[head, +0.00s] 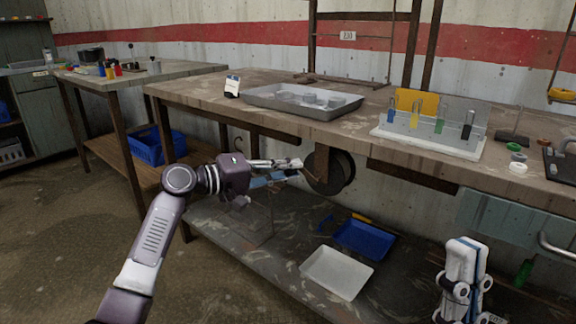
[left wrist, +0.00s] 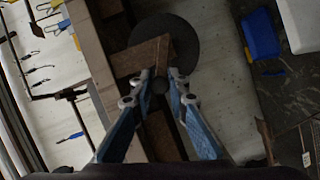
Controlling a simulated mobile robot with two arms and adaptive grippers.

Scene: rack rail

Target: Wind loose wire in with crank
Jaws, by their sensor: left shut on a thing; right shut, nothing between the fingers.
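A dark round reel (head: 343,172) is mounted under the front edge of the workbench. It also shows in the left wrist view (left wrist: 188,35), with a brown crank arm or bracket (left wrist: 140,57) in front of it. My left gripper (head: 297,164) reaches in from the left beside the reel. In the left wrist view its blue-padded fingers (left wrist: 160,82) are closed around a small dark crank handle (left wrist: 160,86), largely hidden between them. My right gripper (head: 467,243) is shut and empty at the lower right, pointing up. I cannot make out any loose wire.
The workbench (head: 200,92) carries a grey tray (head: 330,112) and a rack with coloured tubes (head: 430,140). On the lower shelf are a blue tray (head: 362,240) and a white tray (head: 337,272). A blue-grey drawer front (head: 500,222) with a handle is on the right.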

